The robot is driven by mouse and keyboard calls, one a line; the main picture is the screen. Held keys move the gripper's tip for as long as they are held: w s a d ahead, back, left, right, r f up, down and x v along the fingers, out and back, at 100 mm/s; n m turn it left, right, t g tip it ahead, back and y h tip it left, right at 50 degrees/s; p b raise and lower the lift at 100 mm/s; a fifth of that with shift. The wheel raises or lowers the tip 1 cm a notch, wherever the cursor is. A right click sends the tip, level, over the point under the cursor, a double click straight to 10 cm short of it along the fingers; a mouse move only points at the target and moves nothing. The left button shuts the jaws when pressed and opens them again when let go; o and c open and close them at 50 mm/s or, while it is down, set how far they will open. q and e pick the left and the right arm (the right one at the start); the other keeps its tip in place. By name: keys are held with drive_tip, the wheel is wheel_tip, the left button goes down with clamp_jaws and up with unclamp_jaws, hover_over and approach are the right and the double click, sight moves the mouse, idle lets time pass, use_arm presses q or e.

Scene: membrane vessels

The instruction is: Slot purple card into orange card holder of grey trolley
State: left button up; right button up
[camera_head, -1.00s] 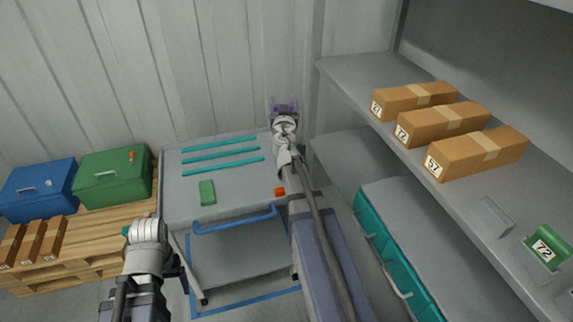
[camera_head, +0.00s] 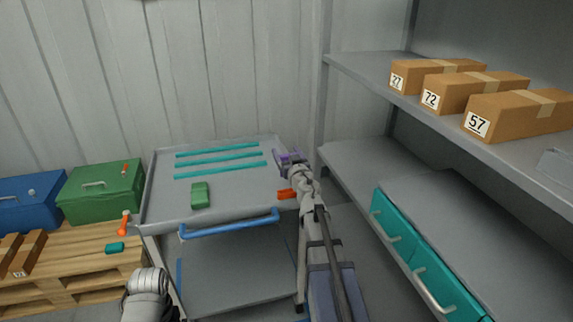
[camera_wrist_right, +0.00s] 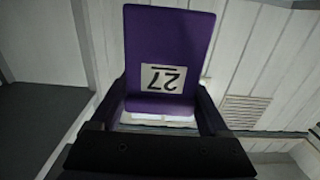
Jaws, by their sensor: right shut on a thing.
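The purple card (camera_wrist_right: 168,35) is held in my right gripper (camera_wrist_right: 162,92) in the right wrist view. It has a white label reading 27, upside down in that view. In the head view my right gripper (camera_head: 290,158) is beyond the right edge of the grey trolley's top (camera_head: 225,190), behind the orange card holder (camera_head: 286,194). The holder is at the trolley's front right corner, partly beside my right arm. The card is apart from the holder. My left arm shows at the bottom left, but its gripper is out of view.
A green block (camera_head: 200,195) and several teal strips (camera_head: 218,160) lie on the trolley, which has a blue handle (camera_head: 230,224). A shelf (camera_head: 365,75) with numbered boxes (camera_head: 440,73) stands right, above teal drawers (camera_head: 400,235). A pallet (camera_head: 80,260) with bins is left.

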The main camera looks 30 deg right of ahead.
drive_tip(key=shift+f, duration=0.25)
drive_tip(key=shift+f+b, duration=4.4)
drive_tip(key=shift+b, duration=0.15)
drive_tip(key=shift+f, duration=0.2)
drive_tip(key=o, duration=1.2)
drive_tip(key=v, duration=0.8)
